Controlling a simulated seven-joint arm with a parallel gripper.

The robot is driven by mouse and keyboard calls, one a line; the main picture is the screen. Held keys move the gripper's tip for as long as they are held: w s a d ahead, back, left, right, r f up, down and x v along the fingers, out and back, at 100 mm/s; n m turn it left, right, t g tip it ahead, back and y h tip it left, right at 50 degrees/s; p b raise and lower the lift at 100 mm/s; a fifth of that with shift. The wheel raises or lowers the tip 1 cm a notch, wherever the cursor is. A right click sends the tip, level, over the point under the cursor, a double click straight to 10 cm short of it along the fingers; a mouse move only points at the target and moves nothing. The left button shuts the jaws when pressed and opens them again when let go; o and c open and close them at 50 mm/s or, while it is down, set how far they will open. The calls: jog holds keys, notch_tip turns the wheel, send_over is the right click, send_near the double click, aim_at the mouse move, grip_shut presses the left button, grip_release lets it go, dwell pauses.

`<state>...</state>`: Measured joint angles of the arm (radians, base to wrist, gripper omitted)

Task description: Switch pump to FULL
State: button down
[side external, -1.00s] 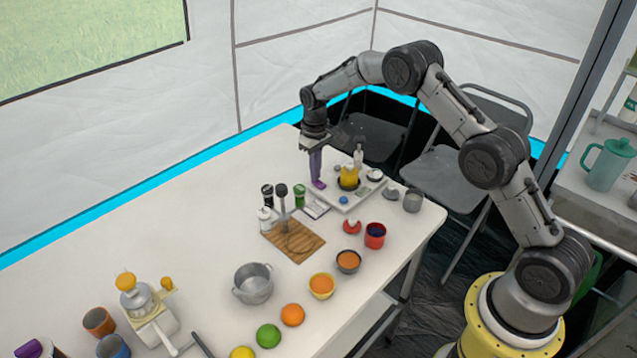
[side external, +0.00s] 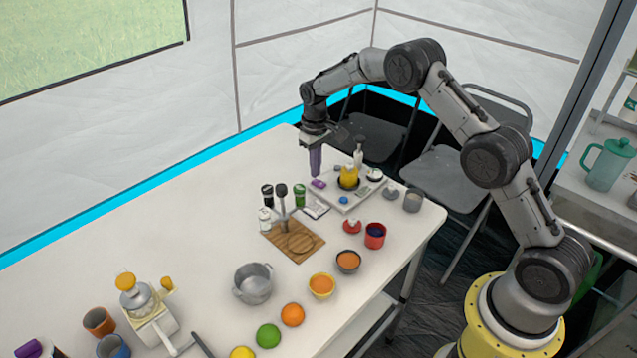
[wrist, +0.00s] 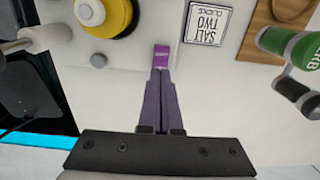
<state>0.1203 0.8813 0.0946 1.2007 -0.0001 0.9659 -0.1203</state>
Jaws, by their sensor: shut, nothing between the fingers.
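The purple block (wrist: 162,54) has tiny marking I cannot read. No FULL label is legible, and I cannot tell which part is the pump's switch. My gripper (side external: 315,175) points down with its fingers shut and empty, just above and behind the purple block. In the wrist view the fingertips (wrist: 160,73) appear close to the block; contact is unclear.
A card reading "SALT TWO CLICKS" (wrist: 207,22) lies beside the board. Green-topped and dark-topped shakers (side external: 299,195) and a wooden board (side external: 305,244) stand nearby. A white bottle (side external: 358,154) stands behind the yellow piece.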

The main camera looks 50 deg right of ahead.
aim_at(316, 181)
jog(key=shift+r, duration=2.55)
